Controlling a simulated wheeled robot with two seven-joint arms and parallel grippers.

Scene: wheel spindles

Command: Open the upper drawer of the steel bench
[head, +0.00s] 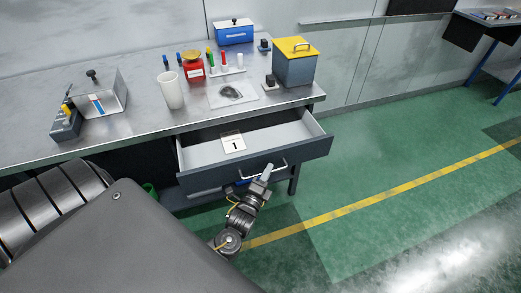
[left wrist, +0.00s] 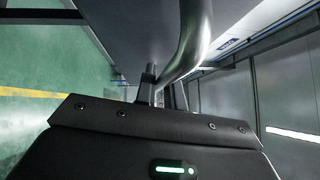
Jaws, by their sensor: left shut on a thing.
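The steel bench (head: 130,121) stands at the left and back. Its upper drawer (head: 302,152) is pulled well out, with a dark grey front and a pale interior, and a card marked "1" (head: 233,143) shows in it. My left gripper (head: 265,174) is at the drawer front, shut on the light metal handle (head: 277,163). In the left wrist view the handle (left wrist: 193,42) is a thick curved bar running down between the fingers (left wrist: 160,92). My right gripper is not in view.
On the bench top are a white cup (head: 170,91), a red jar (head: 194,69), a yellow-lidded box (head: 295,64), a blue box (head: 233,32) and a metal box (head: 98,94). Green floor with a yellow line (head: 375,203) is clear at the right.

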